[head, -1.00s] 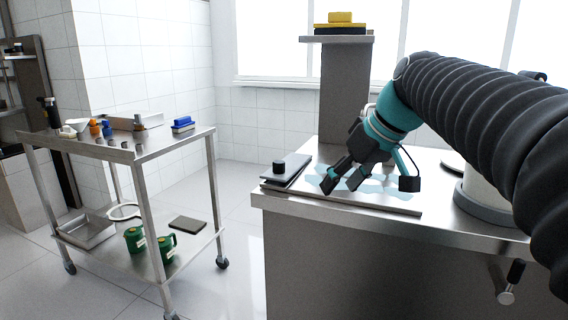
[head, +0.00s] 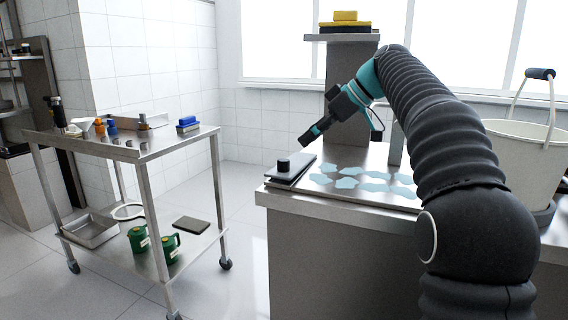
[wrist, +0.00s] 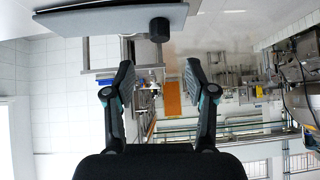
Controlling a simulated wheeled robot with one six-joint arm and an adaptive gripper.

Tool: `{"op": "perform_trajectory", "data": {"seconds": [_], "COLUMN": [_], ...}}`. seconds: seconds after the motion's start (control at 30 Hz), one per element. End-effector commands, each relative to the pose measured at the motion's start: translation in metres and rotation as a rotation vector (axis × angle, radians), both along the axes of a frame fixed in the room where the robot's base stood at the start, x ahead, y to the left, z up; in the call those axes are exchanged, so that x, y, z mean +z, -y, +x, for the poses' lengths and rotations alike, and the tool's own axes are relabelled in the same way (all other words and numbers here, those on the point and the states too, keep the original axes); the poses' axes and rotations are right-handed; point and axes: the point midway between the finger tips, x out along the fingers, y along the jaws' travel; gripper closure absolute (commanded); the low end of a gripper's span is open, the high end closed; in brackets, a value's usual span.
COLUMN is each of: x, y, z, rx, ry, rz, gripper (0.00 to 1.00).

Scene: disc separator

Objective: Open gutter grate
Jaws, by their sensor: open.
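A flat grey plate with a black round knob (head: 283,165) lies at the left end of the steel counter. I take it for the gutter grate, though no slots show. It also shows in the wrist view at the top, with its knob (wrist: 159,29) pointing downward in the picture. My gripper (head: 308,137) is above the counter, a little above and right of the knob, apart from it. In the wrist view my gripper (wrist: 160,82) has its two fingers wide apart with nothing between them.
Light blue wet-looking patches (head: 348,183) cover the counter top beside the plate. A white bucket (head: 520,155) stands at the right. A shelf with yellow and black blocks (head: 345,22) is behind. A steel trolley (head: 140,150) stands left, with floor between it and the counter.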

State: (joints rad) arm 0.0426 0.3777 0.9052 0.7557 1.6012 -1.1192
Motion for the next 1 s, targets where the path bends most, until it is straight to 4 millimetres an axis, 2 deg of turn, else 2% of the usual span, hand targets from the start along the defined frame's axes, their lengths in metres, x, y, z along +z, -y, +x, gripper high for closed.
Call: {"op": "perform_trajectory", "data": {"seconds": [0.03, 0.2, 0.5, 0.7, 0.97, 1.0], "x": [-0.009, -0.032, -0.062, -0.070, -0.071, -0.071], "y": [-0.007, -0.029, -0.059, -0.067, -0.068, -0.068], "z": [0.002, 0.008, 0.018, 0.020, 0.021, 0.021], "rx": [0.001, 0.001, -0.001, -0.001, -0.002, -0.002], "ry": [-0.002, -0.002, -0.001, 0.000, 0.001, 0.001], "rz": [0.000, 0.001, 0.000, 0.000, 0.000, 0.000], "gripper": [0.44, 0.44, 0.44, 0.44, 0.44, 0.47]}}
